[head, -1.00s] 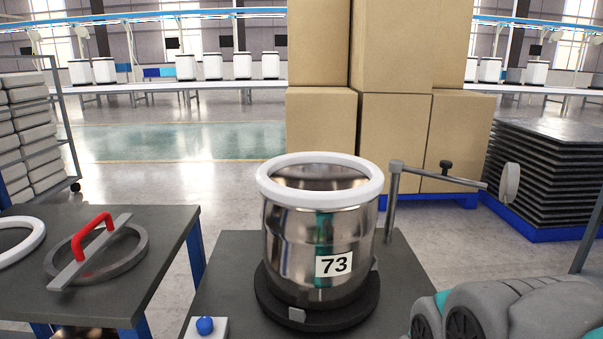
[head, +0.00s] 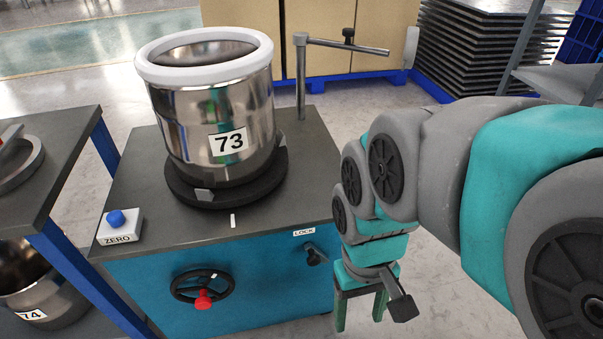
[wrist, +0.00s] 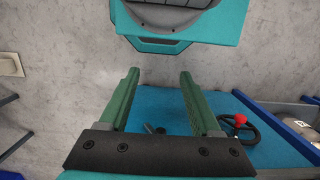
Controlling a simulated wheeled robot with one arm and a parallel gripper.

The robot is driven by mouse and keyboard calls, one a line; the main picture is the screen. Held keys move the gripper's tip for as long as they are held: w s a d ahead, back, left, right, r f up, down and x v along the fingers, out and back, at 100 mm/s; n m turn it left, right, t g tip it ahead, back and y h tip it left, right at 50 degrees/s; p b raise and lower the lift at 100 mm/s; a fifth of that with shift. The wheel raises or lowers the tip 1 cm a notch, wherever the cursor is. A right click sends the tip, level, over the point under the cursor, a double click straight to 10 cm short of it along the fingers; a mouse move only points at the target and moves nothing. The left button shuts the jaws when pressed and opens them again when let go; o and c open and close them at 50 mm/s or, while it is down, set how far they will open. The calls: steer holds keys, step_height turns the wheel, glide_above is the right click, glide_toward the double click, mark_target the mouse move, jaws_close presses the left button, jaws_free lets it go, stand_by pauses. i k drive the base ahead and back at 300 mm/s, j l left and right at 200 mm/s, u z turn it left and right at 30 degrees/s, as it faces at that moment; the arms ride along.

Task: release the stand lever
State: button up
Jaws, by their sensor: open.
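The stand (head: 240,290) is a blue cabinet with a dark top. A small dark lever (head: 316,255) sits on its front face at the upper right, below a LOCK label (head: 304,232). My gripper (head: 359,322) is open and empty, its green fingers pointing down, to the right of and lower than the lever in the head view. In the wrist view, my two fingers (wrist: 160,78) are spread apart. A small dark part, seemingly the lever (wrist: 155,128), shows between them near the dark bar; I see no contact.
A steel pot marked 73 (head: 215,115) stands on a black round base on top. A handwheel with a red knob (head: 203,290) and a ZERO button box (head: 119,228) are to the left. A post with a horizontal arm (head: 345,47) rises behind. A side table (head: 60,150) stands left.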

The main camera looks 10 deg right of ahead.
mark_target(315, 256)
steer(key=k+j, duration=0.15)
steer(key=k, duration=0.3)
steer(key=k+j, duration=0.1)
steer(key=k, duration=0.3)
